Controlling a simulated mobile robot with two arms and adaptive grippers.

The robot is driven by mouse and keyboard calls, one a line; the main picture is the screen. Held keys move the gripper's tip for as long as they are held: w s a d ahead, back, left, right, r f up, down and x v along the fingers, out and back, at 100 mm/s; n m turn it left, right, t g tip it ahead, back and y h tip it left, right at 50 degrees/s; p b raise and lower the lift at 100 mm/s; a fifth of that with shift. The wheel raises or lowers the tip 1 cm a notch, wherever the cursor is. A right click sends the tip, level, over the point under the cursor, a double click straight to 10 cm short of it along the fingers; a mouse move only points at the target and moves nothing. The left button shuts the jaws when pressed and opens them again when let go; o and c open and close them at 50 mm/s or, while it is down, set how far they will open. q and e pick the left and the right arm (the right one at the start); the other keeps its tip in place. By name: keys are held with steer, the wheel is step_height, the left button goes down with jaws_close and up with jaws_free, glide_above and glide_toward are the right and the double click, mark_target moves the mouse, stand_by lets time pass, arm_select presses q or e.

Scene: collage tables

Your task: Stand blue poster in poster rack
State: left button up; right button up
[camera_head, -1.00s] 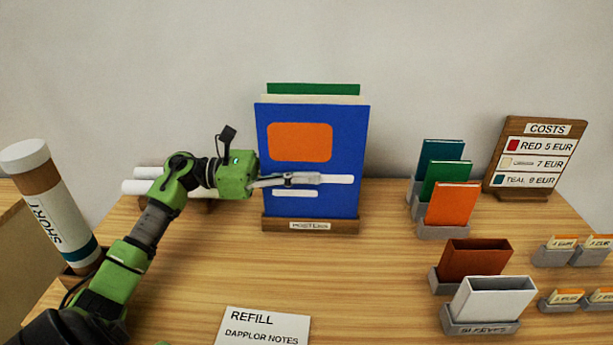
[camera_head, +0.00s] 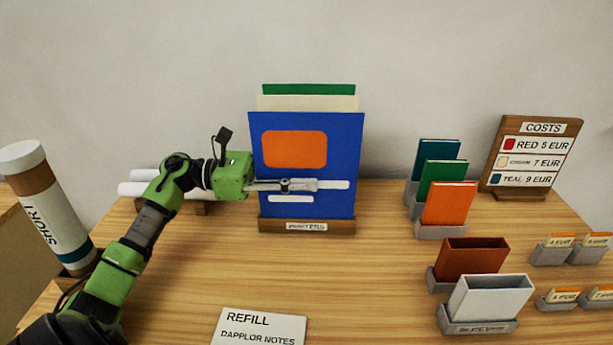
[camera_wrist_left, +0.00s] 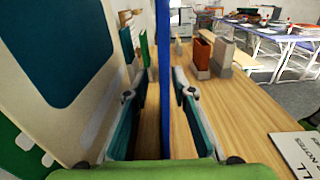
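The blue poster (camera_head: 340,135), with an orange block and white strips, stands about upright in front of a cream poster (camera_head: 305,103) and a green one (camera_head: 305,89). Its lower edge is hidden behind the front lip of the wooden poster rack (camera_head: 275,225). My left gripper (camera_head: 290,185) comes from the left, one finger across the poster's front. In the left wrist view the blue poster (camera_wrist_left: 165,60) shows edge-on between the two fingers (camera_wrist_left: 160,92), with gaps on both sides, so the gripper is open around it. My right gripper is not in view.
White rolls (camera_head: 140,188) lie behind my left arm, and a large tube (camera_head: 55,205) stands at the left. Card holders (camera_head: 440,230), bins (camera_head: 490,300) and a costs sign (camera_head: 530,155) stand at the right. The table between rack and refill note (camera_head: 260,325) is clear.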

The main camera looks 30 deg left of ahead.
arm_select(q)
steer(key=shift+s+a+f, duration=0.2)
steer(key=shift+a+f, duration=0.35)
steer(key=shift+f, duration=0.1)
steer(key=shift+v, duration=1.25)
steer(key=shift+s+a+r, duration=0.6)
steer(key=shift+a+r, duration=0.15)
steer(key=shift+a, duration=0.1)
steer(key=shift+f, duration=0.1)
